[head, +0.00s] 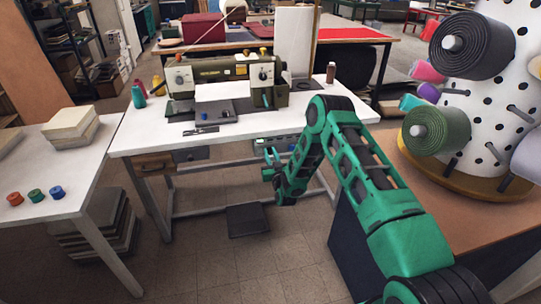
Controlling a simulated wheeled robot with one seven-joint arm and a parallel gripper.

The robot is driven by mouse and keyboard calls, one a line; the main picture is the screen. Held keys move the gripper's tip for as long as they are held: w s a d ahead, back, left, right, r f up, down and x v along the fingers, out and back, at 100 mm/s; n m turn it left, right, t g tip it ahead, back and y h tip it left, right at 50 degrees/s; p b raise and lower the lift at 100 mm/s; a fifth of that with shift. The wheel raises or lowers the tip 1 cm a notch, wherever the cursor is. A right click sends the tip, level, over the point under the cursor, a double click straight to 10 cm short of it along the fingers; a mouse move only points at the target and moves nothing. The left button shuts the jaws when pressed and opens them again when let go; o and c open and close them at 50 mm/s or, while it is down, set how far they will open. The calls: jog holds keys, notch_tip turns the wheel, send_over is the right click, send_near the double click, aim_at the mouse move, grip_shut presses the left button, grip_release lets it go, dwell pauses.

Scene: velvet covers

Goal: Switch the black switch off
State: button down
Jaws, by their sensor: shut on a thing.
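A control panel (283,143) with small green lights is mounted under the front edge of the white sewing table. The black switch cannot be made out apart from the other small parts there, and its position cannot be read. My gripper (268,163), on the green arm, is just below the panel's left part. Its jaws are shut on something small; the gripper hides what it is. At this size I cannot tell whether the fingers touch the panel.
A sewing machine (222,76) stands on the white sewing table (140,138). A black pedal (247,220) lies on the floor. A side table (60,160) with colored spools is at left; a spool rack (490,90) is at right.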

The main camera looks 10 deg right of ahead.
jog(key=shift+f+t, duration=0.3)
jog(key=shift+t, duration=0.5)
jog(key=c, duration=1.6)
grip_release()
jog(key=shift+o, duration=0.2)
jog(key=shift+s, duration=0.1)
jog(key=v, duration=1)
jog(key=shift+s, duration=0.35)
jog(key=shift+f, duration=0.1)
